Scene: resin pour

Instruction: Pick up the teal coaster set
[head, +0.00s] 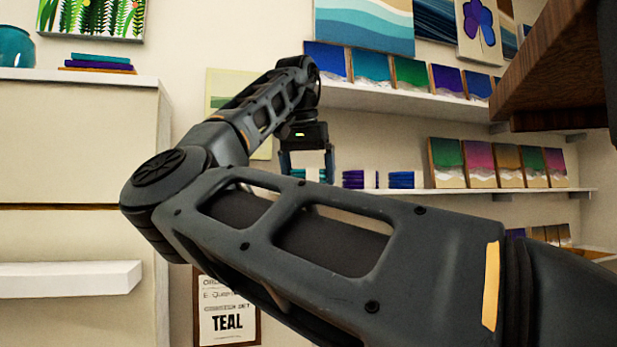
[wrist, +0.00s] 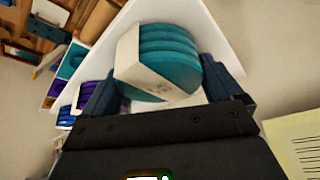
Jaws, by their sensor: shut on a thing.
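The teal coaster set (wrist: 172,58) is a stack of round teal discs with a pale band or holder on one side. It sits between the two fingers of my gripper (wrist: 165,90) in the wrist view, and the gripper is shut on it. In the head view my gripper (head: 307,174) points down at the left end of the lower wall shelf, with bits of teal showing between its fingers. My forearm hides much around it. I cannot tell whether the set is clear of the shelf.
Purple coasters (head: 353,179) and blue coasters (head: 401,180) stand on the lower shelf (head: 450,194), right of my gripper. Several small paintings (head: 447,160) stand farther right. A brown wooden piece (head: 550,65) juts in at upper right. A framed order sign reading TEAL (head: 227,310) hangs below.

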